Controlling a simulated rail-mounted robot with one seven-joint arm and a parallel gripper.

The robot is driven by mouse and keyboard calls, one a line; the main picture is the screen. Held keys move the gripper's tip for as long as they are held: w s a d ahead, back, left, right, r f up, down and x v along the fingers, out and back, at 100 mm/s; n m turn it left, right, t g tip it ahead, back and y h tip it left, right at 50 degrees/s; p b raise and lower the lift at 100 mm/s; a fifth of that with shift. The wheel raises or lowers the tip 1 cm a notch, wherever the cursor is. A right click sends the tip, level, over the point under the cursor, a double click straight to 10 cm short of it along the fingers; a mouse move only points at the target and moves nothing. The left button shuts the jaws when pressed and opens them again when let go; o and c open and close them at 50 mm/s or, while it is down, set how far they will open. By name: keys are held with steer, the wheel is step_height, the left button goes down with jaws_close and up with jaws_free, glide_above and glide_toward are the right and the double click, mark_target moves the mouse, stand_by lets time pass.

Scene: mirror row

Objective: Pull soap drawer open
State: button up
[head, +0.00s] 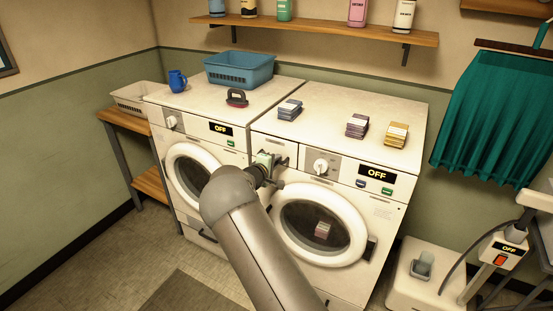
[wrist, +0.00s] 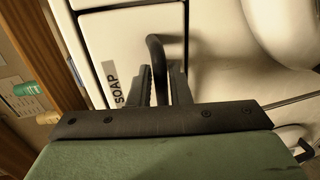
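The soap drawer (wrist: 110,50) is a pale front panel with a dark SOAP label in the wrist view. Its dark, bent bar handle (wrist: 155,46) stands out from the panel. My gripper (wrist: 162,73) has one dark finger on each side of the handle, with small gaps showing, so it looks open around it. In the head view my gripper (head: 281,160) is at the upper left front of the right washer (head: 345,185), at the drawer. There my wrist and gripper hide part of the drawer front. The drawer looks flush with the washer.
The left washer (head: 192,130) stands beside it. The round door (head: 318,222) bulges out right of my arm.

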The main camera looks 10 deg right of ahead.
steer(key=shift+w+d+f, duration=0.1)
steer(key=shift+w+d, duration=0.2)
steer(key=shift+w, duration=0.05)
steer(key=shift+c, duration=0.4)
